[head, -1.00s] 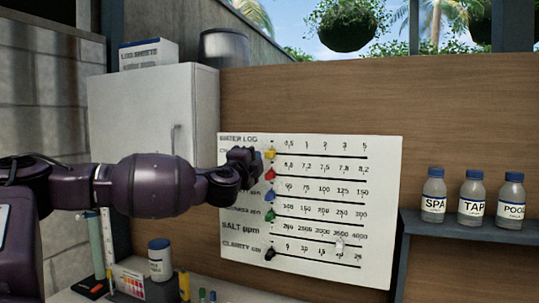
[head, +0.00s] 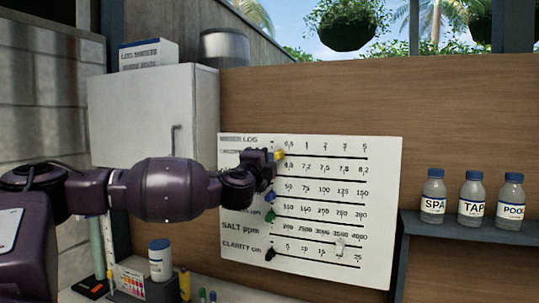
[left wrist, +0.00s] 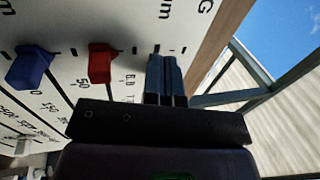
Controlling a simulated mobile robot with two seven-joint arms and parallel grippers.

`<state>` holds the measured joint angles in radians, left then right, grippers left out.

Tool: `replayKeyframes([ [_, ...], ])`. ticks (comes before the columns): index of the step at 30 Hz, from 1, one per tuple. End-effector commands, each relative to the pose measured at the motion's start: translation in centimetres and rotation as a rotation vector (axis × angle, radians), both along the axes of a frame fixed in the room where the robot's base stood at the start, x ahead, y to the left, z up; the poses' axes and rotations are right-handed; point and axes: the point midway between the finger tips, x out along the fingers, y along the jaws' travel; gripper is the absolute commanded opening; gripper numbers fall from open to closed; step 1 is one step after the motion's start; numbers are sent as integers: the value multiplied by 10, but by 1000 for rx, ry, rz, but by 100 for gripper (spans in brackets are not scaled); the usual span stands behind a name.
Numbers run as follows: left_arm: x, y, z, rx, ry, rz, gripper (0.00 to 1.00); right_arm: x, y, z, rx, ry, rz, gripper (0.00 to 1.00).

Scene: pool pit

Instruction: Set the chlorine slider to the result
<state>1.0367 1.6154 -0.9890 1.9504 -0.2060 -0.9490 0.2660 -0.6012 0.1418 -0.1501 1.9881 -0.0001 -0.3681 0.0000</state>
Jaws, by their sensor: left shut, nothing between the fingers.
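The white water log board (head: 385,200) is fixed upright on the wooden wall, with several slider rows. The yellow slider (head: 280,155) is on the top row, a little left of the 0.5 mark. My left gripper (head: 271,157) is shut and empty, close against the left side of the yellow slider; I cannot tell if they touch. In the left wrist view the shut fingers (left wrist: 166,78) lie at the board and the yellow slider is not visible. The red slider (left wrist: 103,62) and blue slider (left wrist: 30,68) show beside them. In the head view my arm covers the red slider and part of the row labels.
The green slider (head: 270,211), white slider (head: 339,243) and black slider (head: 269,253) are lower on the board. Bottles labelled SPA (head: 433,205), TAP (head: 471,207) and POOL (head: 509,210) stand on the right shelf. A white cabinet (head: 140,110) is behind my arm.

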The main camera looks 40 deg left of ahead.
Motion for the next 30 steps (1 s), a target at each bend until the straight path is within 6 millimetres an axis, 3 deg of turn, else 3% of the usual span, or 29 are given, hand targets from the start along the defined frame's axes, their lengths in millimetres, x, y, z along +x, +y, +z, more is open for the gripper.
replayKeyframes([
  [30, 15, -48, 0, 0, 0, -2, 0, 0, 0, 5, 0, -1, 0, 45],
])
